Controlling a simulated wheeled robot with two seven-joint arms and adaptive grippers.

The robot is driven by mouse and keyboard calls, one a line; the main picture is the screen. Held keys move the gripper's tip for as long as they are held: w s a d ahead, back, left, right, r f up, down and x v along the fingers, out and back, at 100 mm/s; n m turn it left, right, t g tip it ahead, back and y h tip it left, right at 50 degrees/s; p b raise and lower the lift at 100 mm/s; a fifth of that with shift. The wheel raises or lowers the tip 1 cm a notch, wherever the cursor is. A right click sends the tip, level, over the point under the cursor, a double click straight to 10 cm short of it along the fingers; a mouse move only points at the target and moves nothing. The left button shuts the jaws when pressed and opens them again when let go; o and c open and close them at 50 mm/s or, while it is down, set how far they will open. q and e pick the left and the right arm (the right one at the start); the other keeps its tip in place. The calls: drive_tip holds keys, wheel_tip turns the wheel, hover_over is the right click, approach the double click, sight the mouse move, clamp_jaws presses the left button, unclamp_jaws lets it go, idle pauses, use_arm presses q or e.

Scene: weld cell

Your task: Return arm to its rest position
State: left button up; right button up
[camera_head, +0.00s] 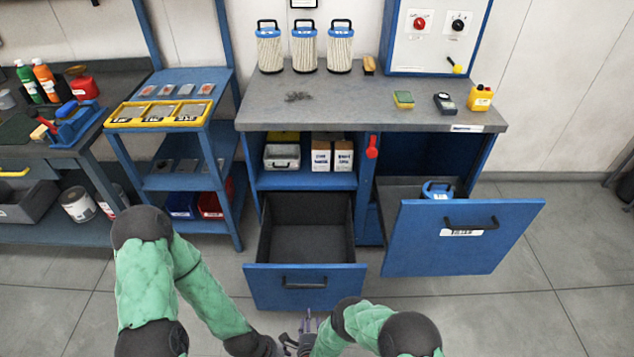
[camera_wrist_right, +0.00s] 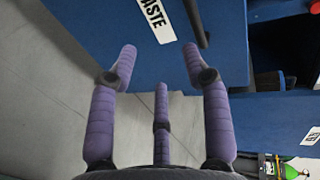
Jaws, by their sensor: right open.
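My right gripper (camera_head: 308,322) is low at the bottom middle of the head view, just in front of the left open drawer (camera_head: 305,287). In the right wrist view its purple fingers (camera_wrist_right: 160,62) are spread open with nothing between them. A blue drawer front with a black handle and a label ending in "ASTE" lies beyond the fingertips. I cannot tell from the pictures whether they touch it. My left gripper (camera_head: 287,344) is a small dark shape beside the right one at the bottom edge; its fingers are not clear.
The left drawer looks empty. The right drawer (camera_head: 455,250) is also pulled out and holds a blue object (camera_head: 437,190). Three filters (camera_head: 304,48) stand on the grey bench (camera_head: 345,100). A blue shelf cart (camera_head: 165,182) stands to the left. Floor is clear at the right.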

drive_tip(key=s+d+r+n+g+y+p, duration=0.1)
drive_tip(key=s+d+r+n+g+y, duration=0.1)
drive_tip(key=d+r+n+g, duration=0.45)
drive_tip(key=s+d+r+n+g+y, duration=0.1)
drive_tip(key=s+d+r+n+g, duration=0.2)
drive_tip(key=s, duration=0.4)
drive_tip(key=s+d+r+n+g, duration=0.3)
drive_tip(key=s+r+n+g, duration=0.1)
drive_tip(key=s, duration=0.4)
drive_tip(key=shift+r+n+y+p, duration=0.35)
drive_tip(key=shift+r+y+p, duration=0.1)
drive_tip(key=shift+r, duration=0.25)
